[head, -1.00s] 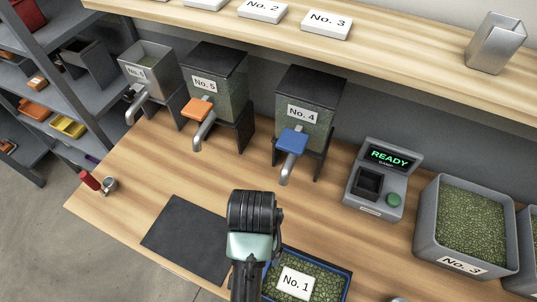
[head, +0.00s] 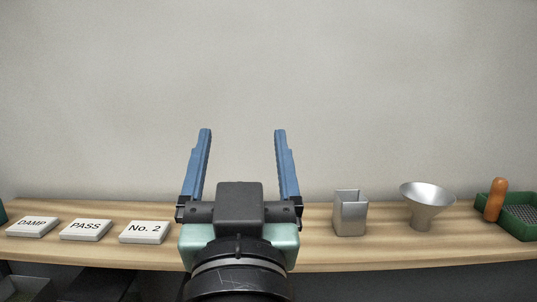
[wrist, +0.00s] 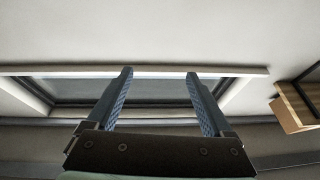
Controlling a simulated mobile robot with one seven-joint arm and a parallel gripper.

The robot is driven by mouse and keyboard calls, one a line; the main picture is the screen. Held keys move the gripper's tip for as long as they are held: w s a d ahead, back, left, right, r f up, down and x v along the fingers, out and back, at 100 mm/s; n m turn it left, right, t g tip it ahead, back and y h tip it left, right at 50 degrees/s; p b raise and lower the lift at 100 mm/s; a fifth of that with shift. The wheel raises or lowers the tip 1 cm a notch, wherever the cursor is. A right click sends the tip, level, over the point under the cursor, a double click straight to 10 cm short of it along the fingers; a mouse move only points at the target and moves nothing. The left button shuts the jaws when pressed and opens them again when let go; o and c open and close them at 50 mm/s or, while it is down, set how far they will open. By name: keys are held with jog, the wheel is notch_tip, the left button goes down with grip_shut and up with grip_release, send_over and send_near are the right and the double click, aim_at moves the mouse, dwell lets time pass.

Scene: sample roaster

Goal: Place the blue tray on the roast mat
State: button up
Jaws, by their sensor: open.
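My gripper (head: 243,133) is raised in front of the bare wall above the shelf, its two blue fingers spread and nothing between them. In the wrist view my gripper (wrist: 160,72) also shows open and empty, pointing up towards the ceiling and a window-like frame. The blue tray and the roast mat are in neither view now.
The wooden shelf (head: 320,250) carries white cards marked DAMP (head: 32,227), PASS (head: 86,230) and No. 2 (head: 146,232). To the right stand a metal cup (head: 350,213), a funnel (head: 427,205) and a green tray (head: 515,218) holding an orange-handled item (head: 495,200).

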jog(key=s+d+r+t+h, duration=0.1)
jog(key=s+r+t, duration=0.3)
jog(key=s+r, duration=0.4)
notch_tip(320, 180, up, 2)
jog(key=shift+d+r+t, duration=0.25)
jog(key=shift+d+t, duration=0.15)
jog(key=shift+d, duration=0.45)
jog(key=shift+s, duration=0.1)
jog(key=shift+f+b, duration=0.6)
jog(key=shift+f, duration=0.05)
